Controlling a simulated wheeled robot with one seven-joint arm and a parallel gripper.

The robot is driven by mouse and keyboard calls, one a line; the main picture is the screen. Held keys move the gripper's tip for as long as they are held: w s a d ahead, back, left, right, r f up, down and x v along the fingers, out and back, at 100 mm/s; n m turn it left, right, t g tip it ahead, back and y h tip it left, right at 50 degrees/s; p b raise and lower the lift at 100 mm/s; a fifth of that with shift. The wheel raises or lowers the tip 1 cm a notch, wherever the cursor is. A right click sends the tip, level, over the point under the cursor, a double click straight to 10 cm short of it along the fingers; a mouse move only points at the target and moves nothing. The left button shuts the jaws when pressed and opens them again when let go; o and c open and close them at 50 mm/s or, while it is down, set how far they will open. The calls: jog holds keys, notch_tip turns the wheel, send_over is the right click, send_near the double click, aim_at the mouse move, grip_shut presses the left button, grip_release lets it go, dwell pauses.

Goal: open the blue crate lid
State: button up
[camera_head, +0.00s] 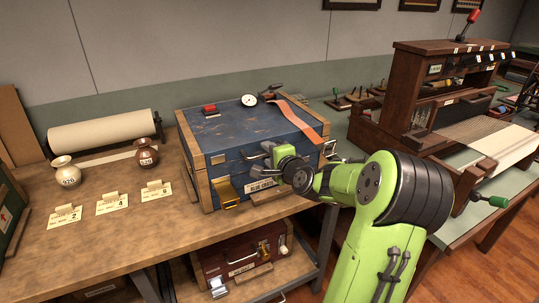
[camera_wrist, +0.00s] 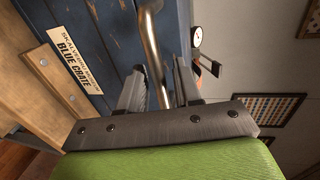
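The blue crate (camera_head: 212,165) stands on the workbench, a worn blue box with wooden corner posts. Its lid (camera_head: 238,120) lies flat and closed. A name plate reading "BLUE CRATE" (camera_wrist: 74,60) shows on its front in the wrist view. A yellow latch (camera_head: 228,194) hangs on the front left. My gripper (camera_head: 262,152) is at the crate's upper front edge. In the wrist view, a curved metal handle (camera_wrist: 150,35) runs between my two fingers (camera_wrist: 158,85). The fingers look open around it, with a gap on the right side; firm contact is not visible.
On the lid lie a red block (camera_head: 209,109), a round dial (camera_head: 249,100) and an orange strap (camera_head: 300,116). Two small vases (camera_head: 66,172), cards (camera_head: 112,203) and a paper roll (camera_head: 104,131) are left. A dark red case (camera_head: 225,258) sits below. A loom (camera_head: 430,90) stands right.

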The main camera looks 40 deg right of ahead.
jog(key=shift+c, duration=0.4)
grip_shut()
jog(key=shift+r, duration=0.1)
